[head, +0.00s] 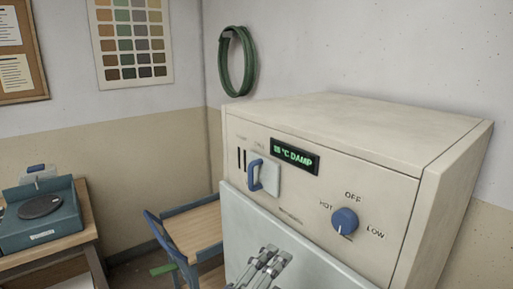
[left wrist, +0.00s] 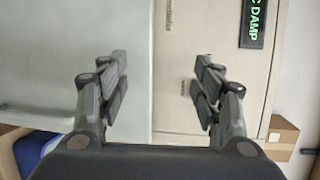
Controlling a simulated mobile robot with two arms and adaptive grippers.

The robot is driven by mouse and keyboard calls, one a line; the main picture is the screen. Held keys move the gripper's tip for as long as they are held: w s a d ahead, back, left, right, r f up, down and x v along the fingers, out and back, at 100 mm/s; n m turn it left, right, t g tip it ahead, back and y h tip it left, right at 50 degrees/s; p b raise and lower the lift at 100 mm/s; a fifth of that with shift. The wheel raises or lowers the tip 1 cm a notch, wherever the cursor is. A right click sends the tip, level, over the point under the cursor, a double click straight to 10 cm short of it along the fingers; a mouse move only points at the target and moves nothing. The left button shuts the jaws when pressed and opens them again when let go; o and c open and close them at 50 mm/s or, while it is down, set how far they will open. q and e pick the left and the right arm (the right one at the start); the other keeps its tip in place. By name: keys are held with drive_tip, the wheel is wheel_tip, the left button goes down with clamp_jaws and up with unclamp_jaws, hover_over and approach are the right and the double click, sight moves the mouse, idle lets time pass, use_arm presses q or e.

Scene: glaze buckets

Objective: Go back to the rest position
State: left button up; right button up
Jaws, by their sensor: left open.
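My left gripper (head: 262,262) is at the bottom of the head view, in front of the pale grey door (head: 240,225) of a cream cabinet (head: 365,115). In the left wrist view my left gripper (left wrist: 163,85) has its two fingers well apart with nothing between them. Behind the fingers are the grey door (left wrist: 75,45) and the cream front panel (left wrist: 205,45), with the edge between them. I cannot tell the exact gap to the cabinet. My right gripper is not in view.
The cabinet front has a blue knob (head: 344,220), a blue handle (head: 255,174) and a lit display (head: 295,155) reading DAMP. A blue-framed cart (head: 195,225) stands left of it. A teal turntable device (head: 40,215) sits on a wooden table. A cardboard box (left wrist: 283,135) shows in the wrist view.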

use_arm(q)
drive_tip(key=s+a+f+n+g+y, duration=0.2)
drive_tip(key=a+f+n+y, duration=0.1)
drive_tip(key=a+f+n, duration=0.5)
drive_tip(key=s+a+f+n+g+y, duration=0.2)
drive_tip(key=a+f+n+y, duration=0.15)
drive_tip(key=f+n, duration=0.5)
drive_tip(key=s+a+f+n+g+y, duration=0.2)
drive_tip(key=s+a+f+n+g, duration=0.45)
drive_tip(key=s+a+f, duration=0.65)
drive_tip(key=s+d+f+g, duration=0.1)
drive_tip(key=s+f, duration=0.1)
drive_tip(key=f, duration=1.3)
drive_tip(key=s+d+f, duration=0.1)
drive_tip(key=s+f, duration=0.2)
drive_tip(key=f, duration=1.1)
drive_tip(key=s+a+f+g, duration=0.1)
drive_tip(key=s+a+f, duration=0.2)
drive_tip(key=s+f, duration=1.2)
drive_tip(key=shift+s+a+f, duration=0.15)
drive_tip(key=shift+s, duration=0.4)
